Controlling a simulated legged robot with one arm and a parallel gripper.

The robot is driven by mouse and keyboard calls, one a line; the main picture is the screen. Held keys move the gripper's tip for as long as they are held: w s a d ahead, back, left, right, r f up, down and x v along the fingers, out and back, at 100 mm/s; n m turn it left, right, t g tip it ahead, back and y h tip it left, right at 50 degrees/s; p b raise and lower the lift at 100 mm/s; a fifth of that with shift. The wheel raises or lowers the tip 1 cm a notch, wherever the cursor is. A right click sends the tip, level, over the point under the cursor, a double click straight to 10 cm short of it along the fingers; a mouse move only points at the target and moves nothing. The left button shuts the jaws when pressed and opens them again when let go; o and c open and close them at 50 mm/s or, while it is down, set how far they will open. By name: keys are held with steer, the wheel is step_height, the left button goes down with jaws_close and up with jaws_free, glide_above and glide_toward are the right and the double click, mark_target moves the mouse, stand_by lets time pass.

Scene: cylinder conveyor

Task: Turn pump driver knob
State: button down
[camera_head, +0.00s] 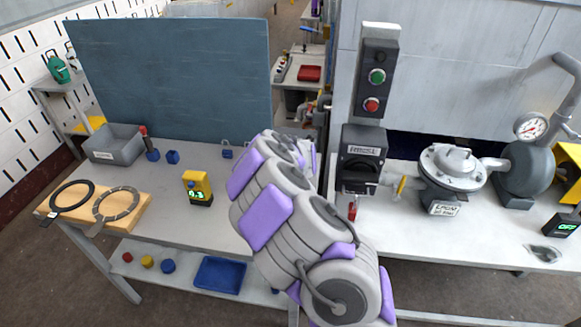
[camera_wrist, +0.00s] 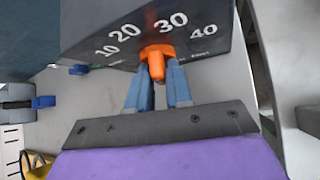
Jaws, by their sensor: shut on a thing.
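In the wrist view, an orange knob (camera_wrist: 157,54) sits on a dark box (camera_wrist: 85,28) with a white scale reading 10, 20, 30 and 40. An orange strip runs up from the knob between 20 and 30. My gripper (camera_wrist: 158,72) has its two blue-grey fingers on either side of the knob's stem and is shut on it. In the head view, my arm hides the gripper and the knob. A black labelled box (camera_head: 362,160) stands right of my arm there; I cannot tell whether it is the same box.
A pump-like device (camera_head: 452,168) and a gauge (camera_head: 532,127) stand on the right bench. A button panel (camera_head: 376,70) hangs above. The left table holds a grey bin (camera_head: 108,143), a yellow meter (camera_head: 197,188) and two rings on a wooden board (camera_head: 130,210).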

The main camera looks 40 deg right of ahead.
steer(key=shift+s+f+m+t+y, duration=0.2)
steer(key=shift+m+t+y, duration=0.25)
steer(key=shift+t, duration=0.25)
steer(key=c, duration=1.1)
jaws_free()
steer(key=shift+w+d, duration=0.1)
steer(key=shift+d, duration=0.05)
steer(key=shift+w+r, duration=0.1)
